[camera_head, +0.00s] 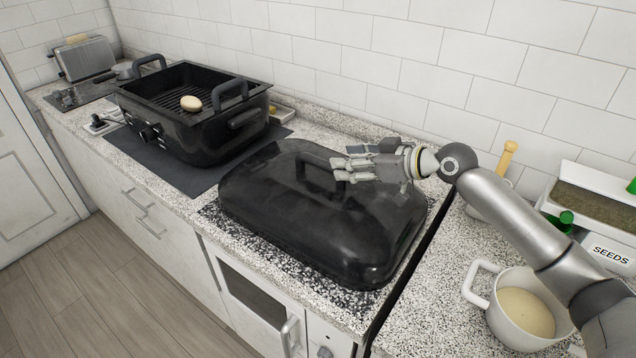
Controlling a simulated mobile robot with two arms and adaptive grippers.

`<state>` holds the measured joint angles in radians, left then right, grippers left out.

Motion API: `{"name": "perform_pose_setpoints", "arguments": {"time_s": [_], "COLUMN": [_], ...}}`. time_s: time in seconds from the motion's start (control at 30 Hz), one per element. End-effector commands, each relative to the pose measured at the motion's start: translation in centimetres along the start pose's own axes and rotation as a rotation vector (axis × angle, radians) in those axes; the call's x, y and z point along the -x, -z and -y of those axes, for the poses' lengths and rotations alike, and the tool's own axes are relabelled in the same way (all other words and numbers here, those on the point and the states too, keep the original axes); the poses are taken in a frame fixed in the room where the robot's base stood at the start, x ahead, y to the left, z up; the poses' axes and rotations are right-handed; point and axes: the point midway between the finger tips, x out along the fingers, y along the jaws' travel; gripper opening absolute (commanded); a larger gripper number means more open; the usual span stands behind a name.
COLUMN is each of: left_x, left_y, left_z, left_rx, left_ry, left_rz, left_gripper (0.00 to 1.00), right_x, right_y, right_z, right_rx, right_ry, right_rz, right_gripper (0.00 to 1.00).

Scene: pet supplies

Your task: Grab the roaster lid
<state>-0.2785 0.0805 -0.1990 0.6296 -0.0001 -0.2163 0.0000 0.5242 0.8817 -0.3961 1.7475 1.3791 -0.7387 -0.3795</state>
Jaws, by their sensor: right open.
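The black roaster lid (290,220) lies on the speckled counter in the middle of the head view, with its handle (318,160) on top. My right gripper (342,169) reaches in from the right above the lid, its fingers pointing left at the handle. It is open, with the fingertips at the handle's right end; whether they touch it I cannot tell. The black roaster base (195,135) stands open to the left on a dark mat, with a rack and a pale round item (190,103) inside. My left gripper is not in view.
A white pot (478,288) with pale contents stands at the lower right. A box marked SEEDS (607,252) and a container with a wooden handle (507,158) are at the right. A toaster (86,58) stands far left. The tiled wall runs behind the counter.

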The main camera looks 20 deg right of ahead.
Motion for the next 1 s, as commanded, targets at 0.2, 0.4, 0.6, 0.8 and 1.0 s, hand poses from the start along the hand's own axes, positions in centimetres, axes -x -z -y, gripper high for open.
{"name": "perform_pose_setpoints", "arguments": {"time_s": [0.2, 0.4, 0.6, 0.8, 1.0], "left_x": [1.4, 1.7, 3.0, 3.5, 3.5], "left_y": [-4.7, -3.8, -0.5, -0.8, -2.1], "left_z": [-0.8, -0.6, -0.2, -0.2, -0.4], "left_rx": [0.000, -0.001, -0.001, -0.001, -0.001], "left_ry": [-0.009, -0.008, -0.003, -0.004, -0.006], "left_rz": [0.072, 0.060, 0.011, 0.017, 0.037], "left_gripper": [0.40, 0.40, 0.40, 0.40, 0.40], "right_x": [-3.0, -4.2, -6.5, -8.5, -9.0], "right_y": [0.2, 0.1, 0.2, -0.1, -0.3], "right_z": [0.1, 0.1, -0.1, -0.2, -0.2], "right_rx": [-0.003, -0.001, -0.002, -0.001, 0.001], "right_ry": [0.003, 0.002, 0.003, 0.002, 0.002], "right_rz": [0.000, 0.002, 0.002, 0.002, 0.003], "right_gripper": [0.47, 0.47, 0.47, 0.47, 0.47]}}
